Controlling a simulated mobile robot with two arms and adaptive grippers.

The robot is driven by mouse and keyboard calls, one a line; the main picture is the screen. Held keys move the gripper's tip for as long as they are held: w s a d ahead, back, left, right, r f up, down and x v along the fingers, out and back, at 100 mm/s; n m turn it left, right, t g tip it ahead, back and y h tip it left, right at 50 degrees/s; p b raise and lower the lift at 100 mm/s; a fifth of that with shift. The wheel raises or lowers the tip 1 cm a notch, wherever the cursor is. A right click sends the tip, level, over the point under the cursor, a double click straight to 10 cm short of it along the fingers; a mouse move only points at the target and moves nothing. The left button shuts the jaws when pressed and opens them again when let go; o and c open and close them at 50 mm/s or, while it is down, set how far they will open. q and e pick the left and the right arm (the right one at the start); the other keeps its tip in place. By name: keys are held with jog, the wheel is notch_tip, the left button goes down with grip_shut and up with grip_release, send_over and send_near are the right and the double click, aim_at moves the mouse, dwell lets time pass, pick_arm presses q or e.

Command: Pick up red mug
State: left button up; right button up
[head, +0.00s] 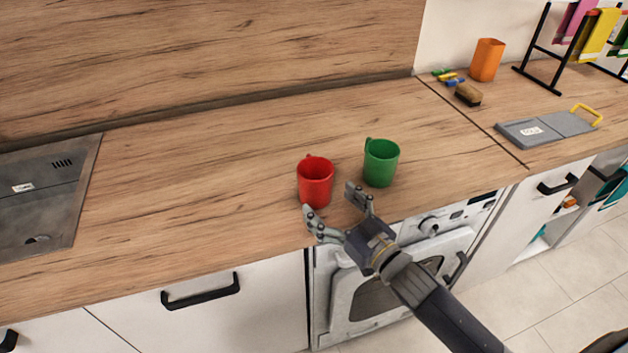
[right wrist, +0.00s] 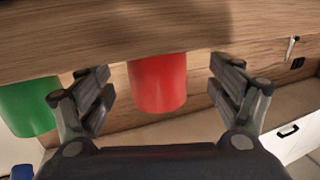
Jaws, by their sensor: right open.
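The red mug (head: 315,183) stands upright on the wood counter near its front edge, with its handle mostly hidden at the back. My right gripper (head: 332,203) is open and empty just in front of it, fingers pointing at it. In the right wrist view the red mug (right wrist: 158,83) shows between the two spread fingers of the right gripper (right wrist: 160,70); no contact is visible. A green mug (head: 381,164) stands upright to the right of the red one; it shows at the left of the right wrist view (right wrist: 27,106). My left gripper is not in view.
A metal sink panel (head: 45,200) lies at the left of the counter (head: 190,180). An orange cup (head: 487,60), a brush (head: 468,94), a grey board (head: 545,128) and a towel rack (head: 540,70) are at the right. The counter left of the red mug is clear.

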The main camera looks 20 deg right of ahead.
aim_at(307, 177)
jog(key=shift+w+a, duration=0.2)
jog(key=shift+w, duration=0.4)
jog(key=shift+w+a, duration=0.1)
jog(key=shift+w, duration=0.15)
jog(key=x, duration=0.2)
jog(key=p+x, duration=0.1)
jog(key=x, duration=0.1)
jog(key=shift+w+r, duration=0.2)
jog(key=shift+w, duration=0.15)
jog(key=shift+w+f, duration=0.1)
jog(key=shift+w, duration=0.3)
jog(key=shift+s, duration=0.1)
jog(key=c, duration=1.2)
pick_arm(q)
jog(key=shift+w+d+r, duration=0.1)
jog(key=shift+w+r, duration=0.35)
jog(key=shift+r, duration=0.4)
pick_arm(e)
jog(key=shift+c, duration=1)
